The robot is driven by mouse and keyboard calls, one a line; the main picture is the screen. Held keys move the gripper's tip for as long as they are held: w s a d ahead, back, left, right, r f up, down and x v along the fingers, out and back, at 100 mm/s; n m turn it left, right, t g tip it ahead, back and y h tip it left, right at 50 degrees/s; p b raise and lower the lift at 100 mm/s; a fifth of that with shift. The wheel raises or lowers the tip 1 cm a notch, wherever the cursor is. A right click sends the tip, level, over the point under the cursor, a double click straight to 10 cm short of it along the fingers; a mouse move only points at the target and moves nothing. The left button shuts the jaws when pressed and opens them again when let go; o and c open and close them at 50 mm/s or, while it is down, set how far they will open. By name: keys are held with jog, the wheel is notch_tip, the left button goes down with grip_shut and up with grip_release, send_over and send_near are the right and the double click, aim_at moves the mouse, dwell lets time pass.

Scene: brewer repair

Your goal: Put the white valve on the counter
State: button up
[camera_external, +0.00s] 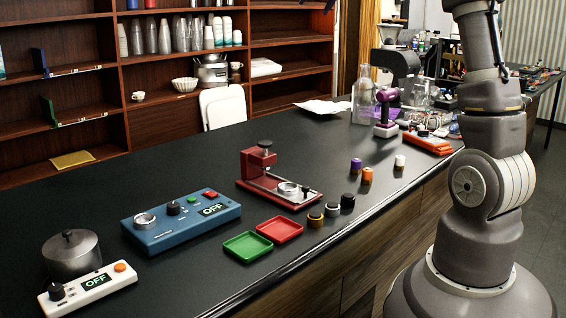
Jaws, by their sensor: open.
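The white valve (399,162), a small cylinder with a white top and a darker lower part, stands upright on the black counter (200,290) right of the middle. It stands apart from a purple valve (356,165) and an orange valve (367,176) to its left. My arm rises at the right and leaves the picture at the top. My gripper is out of the picture, so its place relative to the valve is hidden.
A red press-like device (258,166), a blue control box (180,222), a green tray (247,247) and a red tray (279,229) stand left. Several small dark-bodied cylinders (332,210) stand near the front edge. A purple tool (387,112) stands behind the valves. Bare counter surrounds the valve.

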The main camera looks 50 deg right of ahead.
jog(key=s+a+r+n+t+y, duration=0.1)
jog(key=s+a+r+n+t, duration=0.2)
jog(key=s+a+r+n, duration=0.2)
jog(key=s+a+r+n+t+y, duration=0.2)
jog(key=s+a+r+n+t, duration=0.2)
jog(key=s+a+r, duration=0.5)
jog(key=a+r+n, duration=0.1)
jog(key=a+r, duration=0.4)
jog(key=a, duration=0.2)
jog(key=shift+r+n, duration=0.25)
jog(key=shift+n, duration=0.15)
jog(key=shift+f, duration=0.1)
notch_tip(320, 180, down, 8)
jog(key=b, duration=0.8)
